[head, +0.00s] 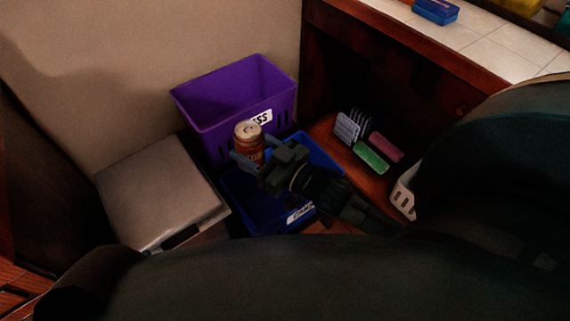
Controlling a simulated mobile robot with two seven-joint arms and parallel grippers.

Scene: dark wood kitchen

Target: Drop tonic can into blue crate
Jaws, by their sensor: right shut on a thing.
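The tonic can (249,139), orange-red with a pale top, is upright in the head view. My right gripper (249,158) is shut on it, its arm reaching in from the right. The can and gripper are over the blue crate (239,201), which stands on the floor and is partly covered by the gripper and my arm. From this view I cannot tell how high the can is above the crate. The blue crate has a white label at its front, partly hidden. My left gripper is not in view.
A purple crate (205,110) with a white label stands directly behind the blue one, against the wall. A grey lidded bin (158,190) is to the left. On the right, a low shelf holds a rack (348,127), a green item (371,158) and a pink item (386,147).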

